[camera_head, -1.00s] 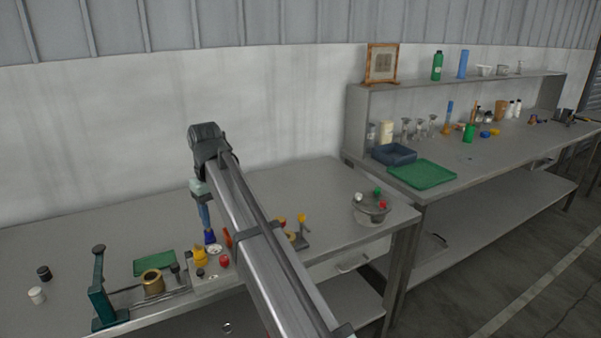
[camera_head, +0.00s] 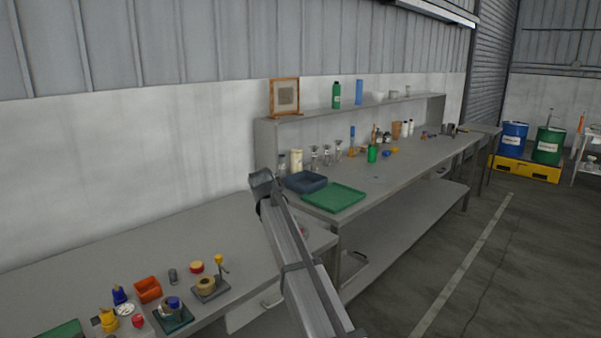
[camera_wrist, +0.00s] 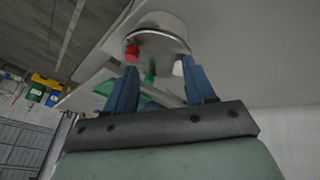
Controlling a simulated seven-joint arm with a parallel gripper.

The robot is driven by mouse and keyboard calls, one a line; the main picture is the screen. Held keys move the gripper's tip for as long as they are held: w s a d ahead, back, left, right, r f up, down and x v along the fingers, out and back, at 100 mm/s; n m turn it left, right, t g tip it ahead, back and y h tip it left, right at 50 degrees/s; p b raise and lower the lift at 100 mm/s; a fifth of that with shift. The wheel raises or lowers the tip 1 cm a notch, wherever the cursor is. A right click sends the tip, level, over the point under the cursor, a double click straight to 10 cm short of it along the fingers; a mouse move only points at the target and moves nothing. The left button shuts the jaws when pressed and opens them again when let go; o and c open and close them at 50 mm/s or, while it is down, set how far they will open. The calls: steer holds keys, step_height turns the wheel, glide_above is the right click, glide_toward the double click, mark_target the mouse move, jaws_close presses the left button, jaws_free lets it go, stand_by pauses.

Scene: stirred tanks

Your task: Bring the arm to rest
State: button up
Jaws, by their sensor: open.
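My gripper (camera_wrist: 163,92) shows in the wrist view with its two blue fingers spread apart and nothing between them. Beyond the fingertips is a round metal vessel (camera_wrist: 158,40) with a red knob (camera_wrist: 132,53), a green knob and a white knob on it. I cannot tell how far the vessel is from the fingers. In the head view my arm reaches up over the right end of the near bench (camera_head: 190,238). The arm hides the gripper there and most of the vessel.
Left of my arm, the near bench holds an orange block (camera_head: 147,289), a brass ring on a stand (camera_head: 206,284) and small coloured parts. On the far bench stand a green tray (camera_head: 334,197), a blue-grey bin (camera_head: 306,182) and glassware. Open floor lies at right.

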steer(key=w+d+f+m+h, duration=0.1)
steer(key=w+d+f, duration=0.15)
steer(key=d, duration=0.45)
steer(key=w+d+f+m, duration=0.1)
steer(key=d+f, duration=0.3)
steer(key=d, duration=0.4)
steer(key=s+d+f+g, duration=0.1)
steer(key=s+d+f, duration=0.1)
steer(key=s+f, duration=0.65)
steer(key=s+d+f+g, duration=0.2)
steer(key=s+f, duration=0.2)
steer(key=f, duration=0.9)
steer(key=s+d+f+g, duration=0.1)
steer(key=s+d+f, duration=0.1)
steer(key=s+f, duration=0.65)
steer(key=s+d+f+g+y, duration=0.1)
steer(key=s+d+f+g, duration=0.1)
steer(key=s+f, duration=0.75)
steer(key=s+d+f+g, duration=0.1)
steer(key=s+f+g, duration=0.1)
steer(key=s+f, duration=0.8)
steer(key=s+f+g+y, duration=0.1)
steer(key=s+f+g, duration=0.1)
steer(key=s, duration=1.1)
steer(key=s+f+g+y, duration=0.1)
steer(key=s+f+g, duration=0.1)
steer(key=s, duration=1.1)
steer(key=shift+s+f+m, duration=0.15)
steer(key=shift+s+m, duration=0.05)
steer(key=shift+m, duration=0.1)
